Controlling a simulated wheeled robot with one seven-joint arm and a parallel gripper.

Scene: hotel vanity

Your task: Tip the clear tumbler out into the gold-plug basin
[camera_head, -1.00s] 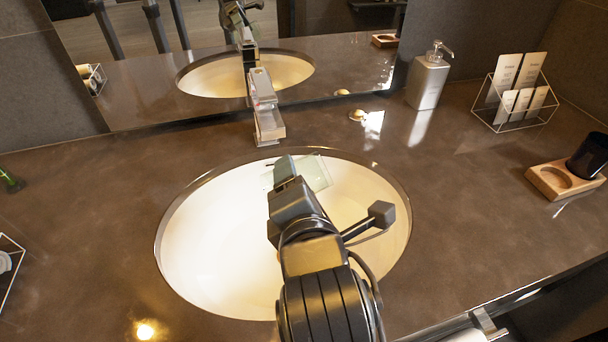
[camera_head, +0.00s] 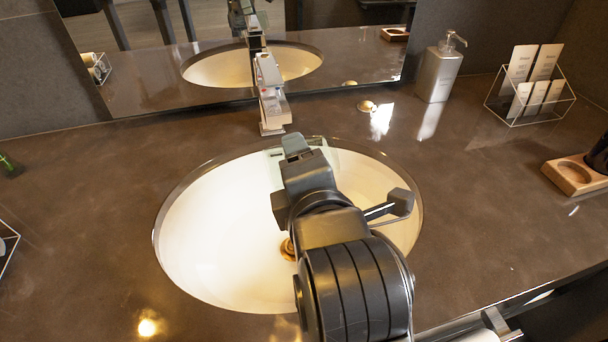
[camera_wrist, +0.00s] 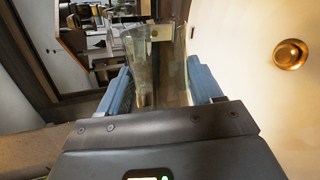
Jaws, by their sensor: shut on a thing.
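My gripper (camera_head: 296,144) is over the back part of the white oval basin (camera_head: 205,235), a little in front of the tap. In the wrist view its blue fingers (camera_wrist: 161,88) are closed on both sides of the clear tumbler (camera_wrist: 155,62). In the head view the tumbler is mostly hidden behind my gripper, with only faint glassy edges showing. Its exact tilt and any contents are hard to make out. The gold plug (camera_head: 288,249) shows in the basin beside my arm, and at the right of the wrist view (camera_wrist: 291,54).
The chrome tap (camera_head: 271,100) stands close behind my gripper, before the mirror. A soap dispenser (camera_head: 439,70), a wire card holder (camera_head: 528,95) and a wooden tray (camera_head: 574,174) are to the right. The brown counter (camera_head: 90,210) left of the basin is mostly clear.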

